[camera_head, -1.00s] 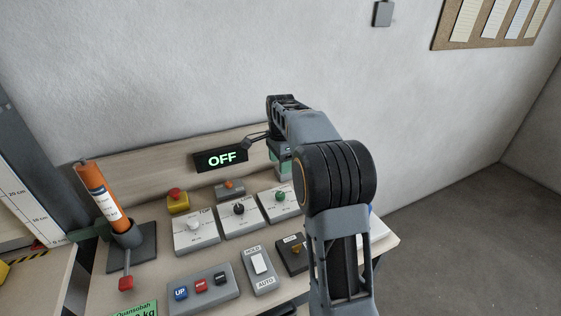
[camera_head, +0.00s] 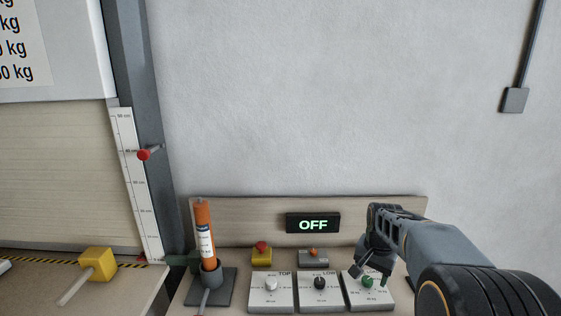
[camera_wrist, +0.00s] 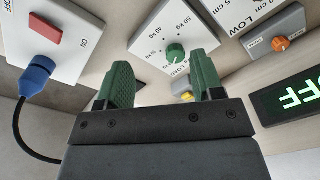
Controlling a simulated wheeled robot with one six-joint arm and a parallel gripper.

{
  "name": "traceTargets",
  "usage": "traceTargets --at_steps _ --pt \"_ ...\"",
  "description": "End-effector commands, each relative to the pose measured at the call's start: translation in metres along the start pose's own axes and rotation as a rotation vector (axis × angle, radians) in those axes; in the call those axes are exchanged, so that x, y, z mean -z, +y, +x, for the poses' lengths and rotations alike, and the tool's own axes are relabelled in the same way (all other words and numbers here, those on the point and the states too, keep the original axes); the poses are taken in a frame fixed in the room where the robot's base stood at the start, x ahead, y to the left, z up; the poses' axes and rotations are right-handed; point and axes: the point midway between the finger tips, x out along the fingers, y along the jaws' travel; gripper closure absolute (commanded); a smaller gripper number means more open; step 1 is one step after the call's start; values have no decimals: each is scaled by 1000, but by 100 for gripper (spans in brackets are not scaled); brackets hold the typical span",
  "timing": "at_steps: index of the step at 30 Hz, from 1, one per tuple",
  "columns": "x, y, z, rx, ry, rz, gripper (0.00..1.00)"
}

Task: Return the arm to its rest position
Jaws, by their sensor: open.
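My gripper shows in the wrist view (camera_wrist: 165,85) with its two green fingers apart and nothing between them. Beyond the fingers is the green knob (camera_wrist: 175,53) on its white dial box. In the head view my gripper (camera_head: 372,268) hangs over the right end of the control bench, in front of the box with the green knob (camera_head: 367,282). My grey arm reaches in from the lower right and hides part of that box and the bench's right end. I cannot tell the exact gap between the fingers and the knob.
The display (camera_head: 313,223) reads OFF. Dials with a white knob (camera_head: 271,283) and a black knob (camera_head: 320,283), a red button on a yellow box (camera_head: 261,254) and an orange cylinder (camera_head: 204,232) stand nearby. A blue plug (camera_wrist: 37,75) shows left.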

Motion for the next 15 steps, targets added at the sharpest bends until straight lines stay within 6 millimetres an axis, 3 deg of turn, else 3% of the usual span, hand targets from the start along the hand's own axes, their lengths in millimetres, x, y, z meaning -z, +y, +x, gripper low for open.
traceTargets --at_steps 3,9,15 --pt "-55 12 -7 20 46 -262 39" --pt "-134 34 -9 45 132 -564 39" --pt "-177 48 -11 71 198 -638 39"
